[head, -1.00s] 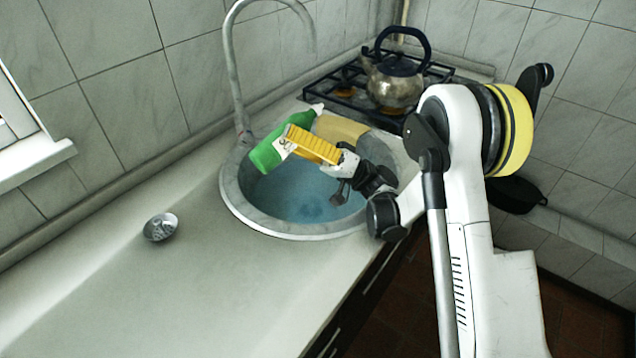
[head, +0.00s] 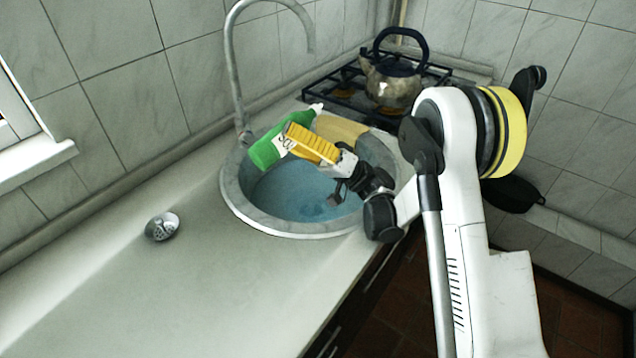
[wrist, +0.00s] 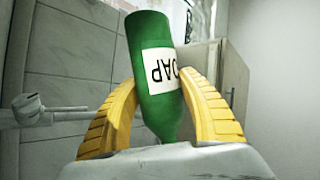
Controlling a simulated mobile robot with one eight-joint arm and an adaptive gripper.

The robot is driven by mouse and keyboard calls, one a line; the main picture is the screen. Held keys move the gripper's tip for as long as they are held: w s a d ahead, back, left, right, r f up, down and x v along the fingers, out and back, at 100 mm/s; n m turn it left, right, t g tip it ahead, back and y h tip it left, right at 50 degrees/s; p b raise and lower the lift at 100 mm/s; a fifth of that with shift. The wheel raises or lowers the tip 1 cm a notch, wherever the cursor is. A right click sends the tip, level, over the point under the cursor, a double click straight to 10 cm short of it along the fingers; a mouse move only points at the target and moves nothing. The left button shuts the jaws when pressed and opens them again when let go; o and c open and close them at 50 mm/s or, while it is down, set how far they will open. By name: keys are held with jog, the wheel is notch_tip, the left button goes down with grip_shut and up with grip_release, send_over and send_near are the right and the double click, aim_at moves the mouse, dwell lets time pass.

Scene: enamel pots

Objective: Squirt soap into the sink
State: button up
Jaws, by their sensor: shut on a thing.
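A green soap bottle (head: 268,149) with a white label and a white tip is held tilted above the round sink (head: 236,196). It also shows in the wrist view (wrist: 150,50), between the yellow fingers, its label upside down. My gripper (head: 296,138) is shut on the bottle; the fingers also show in the wrist view (wrist: 160,105). In the head view the bottle's white tip points up and to the right, and its wide end points down and to the left. The sink has a blue-grey bowl. I see no soap coming out.
A curved faucet (head: 237,70) rises behind the sink, close to the bottle. A tan board (head: 340,130) lies at the sink's far side. A kettle (head: 392,84) stands on the black stove (head: 345,88). A small metal strainer (head: 162,227) sits on the otherwise bare counter (head: 120,290) at left.

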jog(key=shift+s+a+r+m+t+y, duration=0.2)
jog(key=shift+r+m+t+y, duration=0.2)
jog(key=shift+r+m+t, duration=0.25)
dwell(1.3)
